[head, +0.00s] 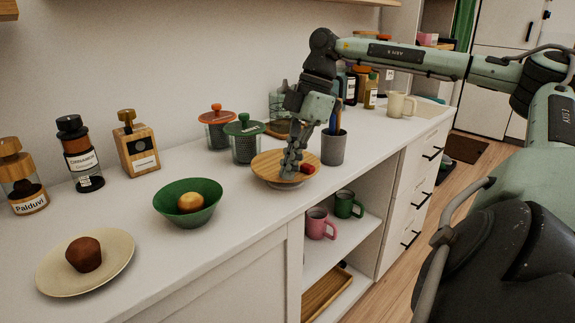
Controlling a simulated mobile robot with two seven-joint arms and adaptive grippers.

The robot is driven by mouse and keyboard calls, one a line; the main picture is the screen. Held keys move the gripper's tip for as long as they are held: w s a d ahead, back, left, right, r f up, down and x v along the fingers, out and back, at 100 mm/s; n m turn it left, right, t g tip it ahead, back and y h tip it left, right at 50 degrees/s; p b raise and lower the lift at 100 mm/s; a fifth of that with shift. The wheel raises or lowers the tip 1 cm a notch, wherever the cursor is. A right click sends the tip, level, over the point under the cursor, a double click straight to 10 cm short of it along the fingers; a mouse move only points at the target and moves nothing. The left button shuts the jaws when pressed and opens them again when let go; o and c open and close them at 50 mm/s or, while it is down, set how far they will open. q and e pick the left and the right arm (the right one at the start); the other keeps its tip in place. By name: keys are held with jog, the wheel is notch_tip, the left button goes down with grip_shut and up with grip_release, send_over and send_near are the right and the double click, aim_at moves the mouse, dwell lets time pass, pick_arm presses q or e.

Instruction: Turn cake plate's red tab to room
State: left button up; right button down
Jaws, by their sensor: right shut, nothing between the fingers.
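The cake plate (264,165) is a round wooden disc on a pale low base, standing on the white counter. Its red tab (307,169) is at the right side of the disc, toward the counter's front edge. My right gripper (290,174) points straight down over the disc, with its fingertips at or just above its surface, left of the tab. Its fingers are together and hold nothing. I cannot tell whether they touch the disc or the tab. The gripper hides part of the disc's middle and back. My left gripper is out of view.
A grey cup with pens (334,147) stands close right of the plate. Lidded jars (244,143) are behind left. A green bowl (187,203) with a round item and a beige plate (110,262) with a muffin are further left. Mugs (318,225) sit on the shelf below.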

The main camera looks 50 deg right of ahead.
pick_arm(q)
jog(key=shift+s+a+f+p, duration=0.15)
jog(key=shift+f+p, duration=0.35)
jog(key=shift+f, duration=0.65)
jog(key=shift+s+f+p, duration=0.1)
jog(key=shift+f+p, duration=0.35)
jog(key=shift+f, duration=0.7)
pick_arm(e)
jog(key=w+v, duration=0.1)
jog(key=v, duration=0.8)
jog(key=shift+r, duration=0.45)
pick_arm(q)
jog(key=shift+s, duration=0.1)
pick_arm(e)
jog(key=shift+s, duration=0.2)
